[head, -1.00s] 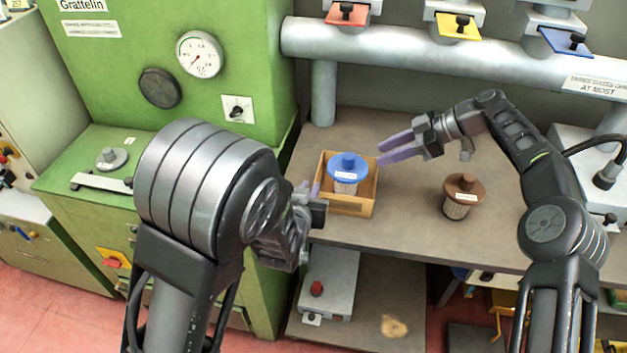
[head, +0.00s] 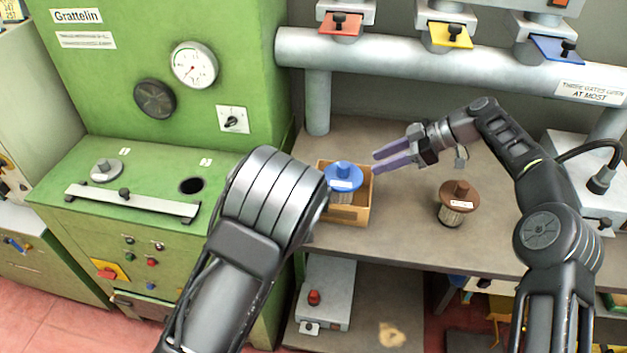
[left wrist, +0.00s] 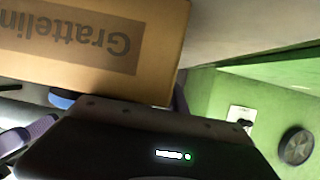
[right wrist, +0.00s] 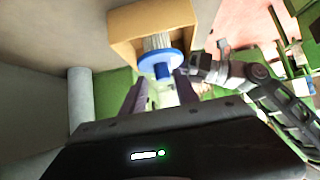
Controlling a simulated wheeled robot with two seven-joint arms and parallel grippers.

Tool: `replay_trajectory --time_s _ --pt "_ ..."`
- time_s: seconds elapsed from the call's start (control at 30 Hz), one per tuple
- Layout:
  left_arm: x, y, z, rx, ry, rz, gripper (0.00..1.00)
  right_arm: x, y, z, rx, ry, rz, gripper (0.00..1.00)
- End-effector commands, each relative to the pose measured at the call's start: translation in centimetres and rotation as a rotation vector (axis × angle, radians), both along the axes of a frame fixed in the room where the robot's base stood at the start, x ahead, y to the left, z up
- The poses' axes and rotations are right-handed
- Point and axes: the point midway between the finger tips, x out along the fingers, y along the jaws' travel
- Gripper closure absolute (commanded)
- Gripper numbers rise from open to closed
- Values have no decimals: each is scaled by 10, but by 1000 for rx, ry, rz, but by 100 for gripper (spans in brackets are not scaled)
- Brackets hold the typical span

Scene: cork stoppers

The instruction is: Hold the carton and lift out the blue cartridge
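The open carton (head: 347,216) stands on the bench. The blue cartridge (head: 343,178), with a wide blue top and knob, sits upright in it. The carton (right wrist: 124,42) and cartridge (right wrist: 160,62) also show in the right wrist view. My right gripper (head: 377,162) is open and empty, its purple fingers apart, just right of the carton. My left gripper is hidden behind its own arm in the head view. In the left wrist view the carton's labelled side (left wrist: 75,40) is very close; one purple finger shows beside its edge, and the grip is unclear.
A brown cartridge (head: 458,204) stands on the bench right of the carton. A green machine (head: 150,90) rises at the left. A thick grey pipe (head: 440,55) runs behind the bench. The bench (head: 410,225) between carton and brown cartridge is clear.

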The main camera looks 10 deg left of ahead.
Motion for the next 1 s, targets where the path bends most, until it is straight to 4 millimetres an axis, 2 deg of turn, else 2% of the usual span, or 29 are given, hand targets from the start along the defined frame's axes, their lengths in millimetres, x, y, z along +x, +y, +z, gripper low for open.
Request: replay_trajectory --time_s 0.1,0.3,1.0 --pt "0 0 0 0 0 0 85 0 0 0 0 0 0 64" --pt "0 0 0 0 0 0 100 0 0 0 0 0 0 64" --pt "0 0 0 0 0 0 100 0 0 0 0 0 0 64"
